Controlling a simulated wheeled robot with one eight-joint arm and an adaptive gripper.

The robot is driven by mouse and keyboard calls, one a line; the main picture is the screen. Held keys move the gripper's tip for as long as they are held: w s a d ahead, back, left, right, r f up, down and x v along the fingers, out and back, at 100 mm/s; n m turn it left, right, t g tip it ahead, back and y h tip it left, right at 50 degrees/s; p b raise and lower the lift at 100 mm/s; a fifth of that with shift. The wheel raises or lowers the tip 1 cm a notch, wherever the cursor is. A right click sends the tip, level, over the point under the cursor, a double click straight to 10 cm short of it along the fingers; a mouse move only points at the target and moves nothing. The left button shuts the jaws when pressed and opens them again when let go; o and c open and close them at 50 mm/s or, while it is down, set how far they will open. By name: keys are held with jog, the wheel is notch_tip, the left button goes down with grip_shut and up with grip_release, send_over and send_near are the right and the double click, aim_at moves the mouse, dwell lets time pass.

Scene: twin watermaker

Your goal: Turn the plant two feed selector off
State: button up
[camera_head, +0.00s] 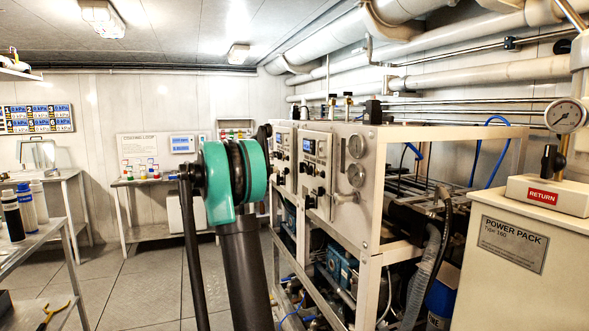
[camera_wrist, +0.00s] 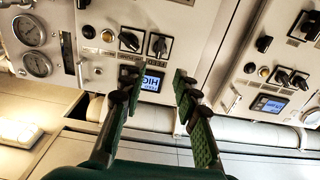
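The wrist view looks at the panels upside down. The nearer control panel (camera_wrist: 100,70) carries two black selector knobs with pale pointers, one on the left (camera_wrist: 130,40) and one on the right (camera_wrist: 158,45). A lit blue display (camera_wrist: 152,82) sits by them. A second panel (camera_wrist: 255,50) at the right has its own dark knobs (camera_wrist: 291,78).
In the head view the frame unit (camera_head: 370,250) bears the near panel (camera_head: 318,165) and far panel (camera_head: 281,155). A power pack (camera_head: 500,270) stands at the right and a bench (camera_head: 35,240) at the left. Floor (camera_head: 140,285) between is clear.

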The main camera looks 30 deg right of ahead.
aim_at(302, 168)
jog(key=x, duration=1)
jog(key=shift+d, duration=0.25)
jog(key=shift+c, duration=0.2)
grip_shut()
